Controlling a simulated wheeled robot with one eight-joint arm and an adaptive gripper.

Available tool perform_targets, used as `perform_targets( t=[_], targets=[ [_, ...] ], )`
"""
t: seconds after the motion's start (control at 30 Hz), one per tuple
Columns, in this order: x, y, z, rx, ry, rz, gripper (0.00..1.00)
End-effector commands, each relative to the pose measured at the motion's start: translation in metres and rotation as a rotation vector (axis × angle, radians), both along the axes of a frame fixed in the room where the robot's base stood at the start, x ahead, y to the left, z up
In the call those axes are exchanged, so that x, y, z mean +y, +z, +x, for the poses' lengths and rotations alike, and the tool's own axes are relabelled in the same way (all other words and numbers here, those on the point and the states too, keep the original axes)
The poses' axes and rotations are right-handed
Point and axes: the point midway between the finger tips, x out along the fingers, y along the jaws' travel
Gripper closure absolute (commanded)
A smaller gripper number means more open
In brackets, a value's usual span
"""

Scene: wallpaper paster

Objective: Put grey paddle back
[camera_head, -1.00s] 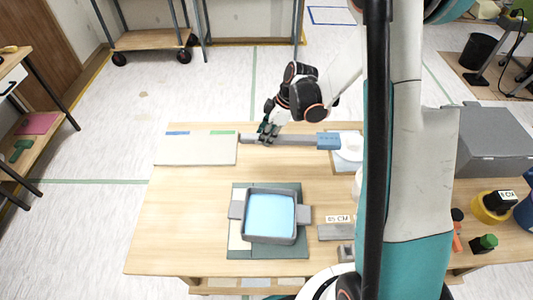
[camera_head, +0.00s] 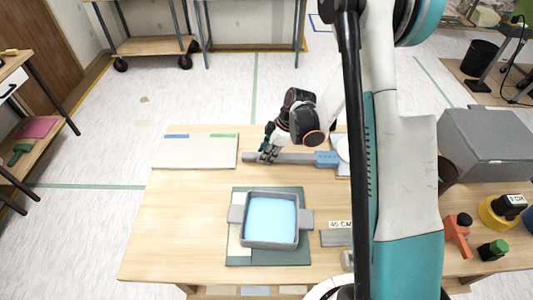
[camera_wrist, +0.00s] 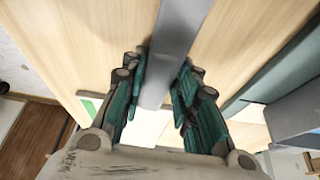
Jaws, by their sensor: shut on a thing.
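The grey paddle (camera_head: 294,158) is a long flat grey bar with a blue block (camera_head: 327,160) at its right end. It lies roughly left to right at the far side of the wooden table. My gripper (camera_head: 269,154) is shut on the bar left of its middle. In the wrist view, the paddle (camera_wrist: 178,35) runs between the green fingers of my gripper (camera_wrist: 160,88). I cannot tell whether the paddle touches the table.
A grey tray with light blue contents (camera_head: 270,220) stands on a dark green mat (camera_head: 240,259) nearer the front. A pale board (camera_head: 190,153) lies at the back left. A grey block with a label (camera_head: 337,238) is right of the tray. The table's left front is clear.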

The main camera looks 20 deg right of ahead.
Motion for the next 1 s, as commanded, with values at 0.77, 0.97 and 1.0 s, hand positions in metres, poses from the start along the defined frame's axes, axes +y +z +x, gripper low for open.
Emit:
perform_targets(
  t=[0.77,0.97,1.0],
  targets=[
    [-0.013,0.034,-0.004,0.000,-0.002,0.000,0.52],
    [-0.028,0.075,-0.008,0.001,-0.002,0.000,0.52],
    [-0.031,0.083,-0.010,0.001,-0.003,0.000,0.52]
  ],
)
